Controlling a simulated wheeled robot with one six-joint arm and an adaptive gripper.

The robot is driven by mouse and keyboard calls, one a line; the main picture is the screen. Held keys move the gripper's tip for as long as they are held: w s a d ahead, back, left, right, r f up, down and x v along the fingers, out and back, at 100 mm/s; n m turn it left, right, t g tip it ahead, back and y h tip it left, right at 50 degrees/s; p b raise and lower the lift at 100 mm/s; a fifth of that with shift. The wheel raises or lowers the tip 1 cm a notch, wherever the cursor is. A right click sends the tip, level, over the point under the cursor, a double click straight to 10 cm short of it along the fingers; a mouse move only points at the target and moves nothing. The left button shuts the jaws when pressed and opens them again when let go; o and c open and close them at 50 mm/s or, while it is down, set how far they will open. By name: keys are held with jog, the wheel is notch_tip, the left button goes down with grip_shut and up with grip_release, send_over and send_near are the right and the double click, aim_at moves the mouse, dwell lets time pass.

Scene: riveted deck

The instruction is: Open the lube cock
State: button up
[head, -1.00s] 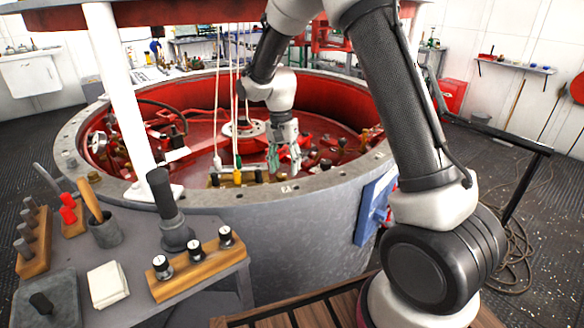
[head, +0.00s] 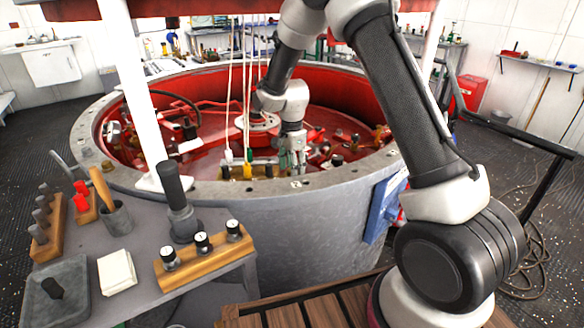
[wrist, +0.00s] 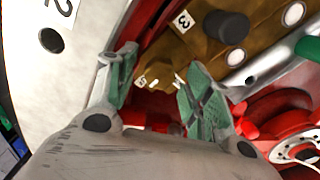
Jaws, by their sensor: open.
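My gripper (head: 292,160) reaches down inside the front rim of the round red pit in the head view. In the wrist view its two green-padded fingers (wrist: 160,90) are apart. A small brass-coloured fitting (wrist: 150,78) with pale tags shows below and between the fingers; contact cannot be told. It may be the lube cock, but its handle position is unclear. Beside it is a brass block (wrist: 190,60) with a black knob (wrist: 226,26) and a tag reading 3. In the head view the fitting is too small to tell apart.
The pit's grey rim (head: 345,172) is close to my gripper, and a pale rim plate (wrist: 60,90) lies left in the wrist view. Hanging cords (head: 246,90) are just left of my arm. A red flanged part (wrist: 290,125) is at right. A tool bench (head: 140,250) stands front left.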

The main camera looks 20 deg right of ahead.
jog(key=shift+f, duration=0.15)
jog(key=c, duration=1.1)
jog(key=shift+o, duration=0.2)
jog(key=shift+n, duration=0.3)
jog(key=n, duration=1.3)
jog(key=shift+n, duration=2.1)
